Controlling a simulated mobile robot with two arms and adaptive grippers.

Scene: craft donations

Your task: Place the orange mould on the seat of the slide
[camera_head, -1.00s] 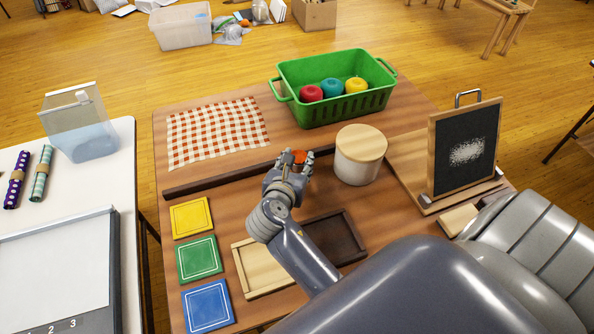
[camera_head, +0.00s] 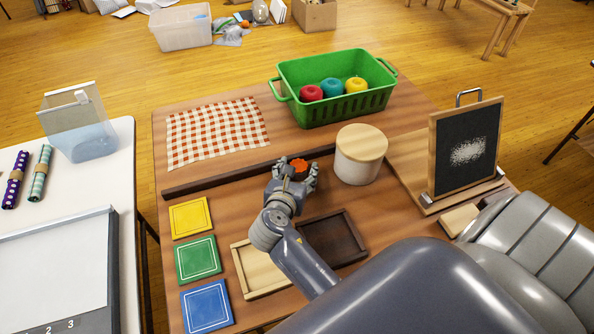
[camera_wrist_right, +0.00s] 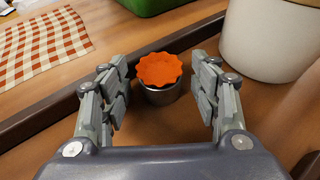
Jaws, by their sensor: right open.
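The orange mould (camera_wrist_right: 160,69), with a scalloped rim, sits on top of a short round metal piece (camera_wrist_right: 161,95) in the right wrist view. In the head view the orange mould (camera_head: 299,165) shows between the fingers of my right gripper (camera_head: 297,178). My right gripper (camera_wrist_right: 163,88) is open, with a finger on each side of the mould and gaps between. I cannot tell for sure which part is the slide or its seat; the metal piece stands by a dark wooden rail (camera_head: 225,176). My left gripper is out of view.
A cream canister with a wooden lid (camera_head: 360,155) stands close to the right. A green basket (camera_head: 345,108) and checked cloth (camera_head: 215,132) lie beyond the rail. A dark tray (camera_head: 345,262), pale tray (camera_head: 250,292) and chalkboard (camera_head: 466,150) are nearer or to the right.

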